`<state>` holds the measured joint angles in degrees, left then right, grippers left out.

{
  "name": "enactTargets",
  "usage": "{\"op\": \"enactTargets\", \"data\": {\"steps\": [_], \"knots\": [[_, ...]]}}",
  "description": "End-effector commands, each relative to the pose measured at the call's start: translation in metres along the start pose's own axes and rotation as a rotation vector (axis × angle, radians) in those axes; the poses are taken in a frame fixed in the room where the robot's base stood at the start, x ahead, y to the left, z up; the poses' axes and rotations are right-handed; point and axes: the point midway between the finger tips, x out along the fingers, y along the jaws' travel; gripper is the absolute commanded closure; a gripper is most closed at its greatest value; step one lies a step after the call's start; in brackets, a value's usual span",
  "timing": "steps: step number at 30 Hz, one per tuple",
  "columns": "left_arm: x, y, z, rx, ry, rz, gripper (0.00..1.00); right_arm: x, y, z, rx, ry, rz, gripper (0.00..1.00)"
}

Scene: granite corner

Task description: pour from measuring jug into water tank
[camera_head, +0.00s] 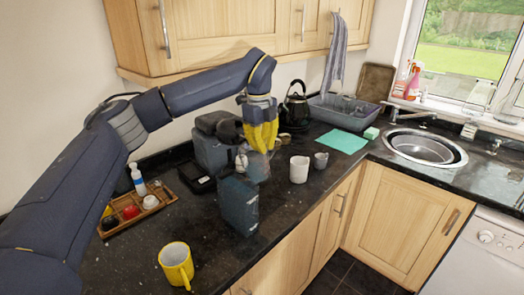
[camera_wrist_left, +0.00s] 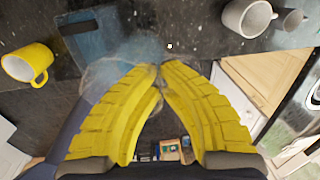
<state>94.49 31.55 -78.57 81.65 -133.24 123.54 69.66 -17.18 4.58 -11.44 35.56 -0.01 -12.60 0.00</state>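The measuring jug (camera_head: 257,167) is clear and faint, just below my left gripper (camera_head: 262,142). My gripper's yellow fingers come together at the jug's side. In the left wrist view the clear jug (camera_wrist_left: 112,70) lies left of the fingertips (camera_wrist_left: 156,68); its tilt and contents are hard to tell. The water tank (camera_head: 238,206) is a dark blue-grey box standing on the counter, and the jug is at its upper right edge. The tank also shows in the left wrist view (camera_wrist_left: 90,42), partly behind the jug. My right gripper is not in view.
A coffee machine (camera_head: 211,152) stands behind the tank. A yellow mug (camera_head: 176,265) is at the front, a wooden tray (camera_head: 134,212) with small items at left. A white mug (camera_head: 299,169) and a grey cup (camera_head: 321,160) stand to the right, with bare counter around them.

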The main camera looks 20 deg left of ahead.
Motion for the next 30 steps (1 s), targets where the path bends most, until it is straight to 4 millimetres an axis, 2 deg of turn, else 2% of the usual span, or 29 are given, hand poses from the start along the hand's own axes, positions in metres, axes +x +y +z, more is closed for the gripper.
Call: {"op": "enactTargets", "data": {"steps": [6, 12, 19, 30], "knots": [[-0.025, -0.003, 0.000, -0.001, -0.002, 0.105, 1.00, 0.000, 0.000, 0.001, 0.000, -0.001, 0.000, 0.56], [-0.040, -0.003, 0.000, -0.001, -0.002, 0.169, 1.00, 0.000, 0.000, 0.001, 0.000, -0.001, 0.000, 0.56], [-0.048, -0.003, 0.000, 0.001, 0.001, 0.202, 1.00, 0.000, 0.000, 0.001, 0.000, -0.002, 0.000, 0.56], [-0.049, -0.002, 0.000, 0.000, 0.001, 0.206, 1.00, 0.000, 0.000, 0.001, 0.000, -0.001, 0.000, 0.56]]}}
